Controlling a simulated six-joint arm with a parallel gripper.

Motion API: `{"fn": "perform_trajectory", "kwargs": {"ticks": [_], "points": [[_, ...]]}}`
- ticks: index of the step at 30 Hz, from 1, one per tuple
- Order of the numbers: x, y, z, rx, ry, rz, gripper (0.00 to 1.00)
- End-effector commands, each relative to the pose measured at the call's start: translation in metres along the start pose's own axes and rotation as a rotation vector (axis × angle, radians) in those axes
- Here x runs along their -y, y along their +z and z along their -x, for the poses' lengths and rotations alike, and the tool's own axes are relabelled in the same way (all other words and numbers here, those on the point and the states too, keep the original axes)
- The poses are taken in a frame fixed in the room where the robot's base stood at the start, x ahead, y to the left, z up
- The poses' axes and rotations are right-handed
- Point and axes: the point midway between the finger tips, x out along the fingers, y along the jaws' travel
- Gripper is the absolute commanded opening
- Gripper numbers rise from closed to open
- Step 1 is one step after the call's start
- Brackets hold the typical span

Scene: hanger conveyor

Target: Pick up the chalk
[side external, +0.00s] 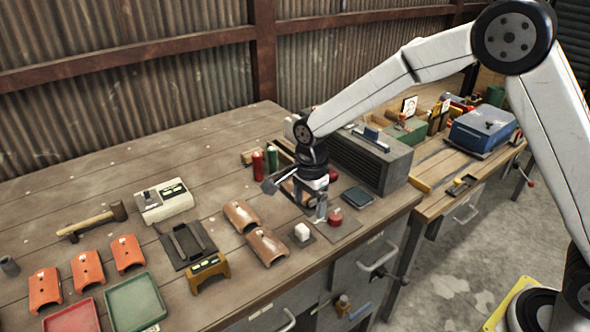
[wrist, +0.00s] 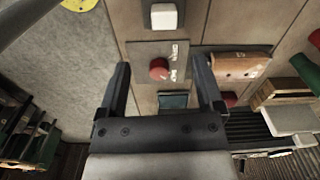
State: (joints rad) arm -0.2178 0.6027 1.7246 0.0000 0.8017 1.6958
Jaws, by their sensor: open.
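A small white block (side external: 302,231), the only chalk-like thing I can make out, sits on a dark square mat near the front edge of the bench. The white block also shows at the top of the wrist view (wrist: 163,17), beyond the fingertips. My gripper (side external: 310,204) is above the bench, behind and right of the block in the side view. In the wrist view my gripper (wrist: 160,64) is open, its two dark fingers apart with nothing held between them. The block lies outside the fingers.
A red knob (side external: 335,217) on a grey plate stands close right of the block; it appears between the fingertips in the wrist view (wrist: 158,69). Brown curved tiles (side external: 267,246) lie left. A large grey box (side external: 370,165) stands behind right. The bench's back left is clear.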

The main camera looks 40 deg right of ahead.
Motion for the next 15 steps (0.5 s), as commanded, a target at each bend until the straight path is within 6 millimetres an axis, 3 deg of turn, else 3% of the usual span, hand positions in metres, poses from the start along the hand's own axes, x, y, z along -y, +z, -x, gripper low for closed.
{"fn": "perform_trajectory", "kwargs": {"ticks": [15], "points": [[0.0083,0.0078,-0.0116,-0.002,0.014,-0.094,0.85]]}}
